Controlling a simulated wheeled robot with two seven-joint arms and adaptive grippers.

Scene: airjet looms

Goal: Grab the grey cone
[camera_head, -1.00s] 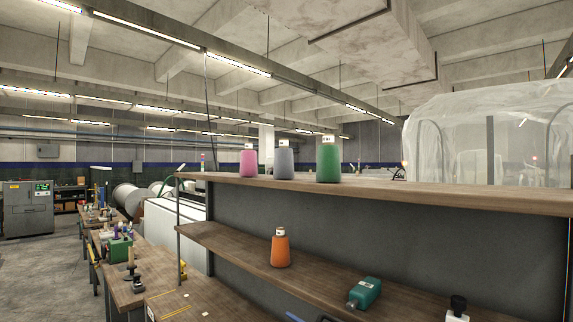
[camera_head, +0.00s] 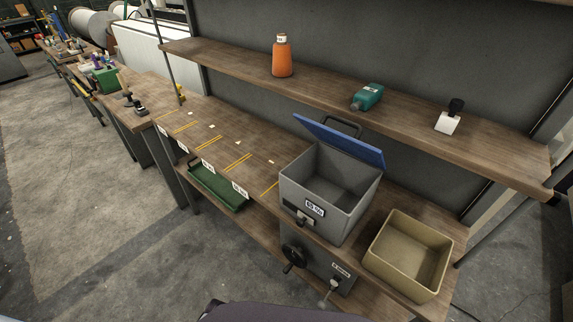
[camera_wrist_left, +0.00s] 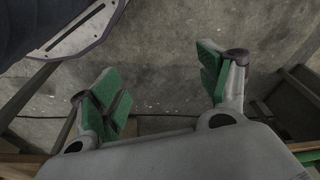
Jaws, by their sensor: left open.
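The grey cone is not in either view now; the upper shelf that held it lies above the head view. My left gripper (camera_wrist_left: 165,90) shows only in the left wrist view. Its two green-padded fingers are apart with nothing between them, above a grey floor. My right gripper is in neither view.
A teal device (camera_head: 367,96) and a white block with a black top (camera_head: 449,118) share the shelf. Below, a grey bin (camera_head: 322,207) with a raised blue lid (camera_head: 342,141) and a tan open box (camera_head: 405,262) sit on the workbench (camera_head: 215,133). Floor (camera_head: 85,190) at left is clear.

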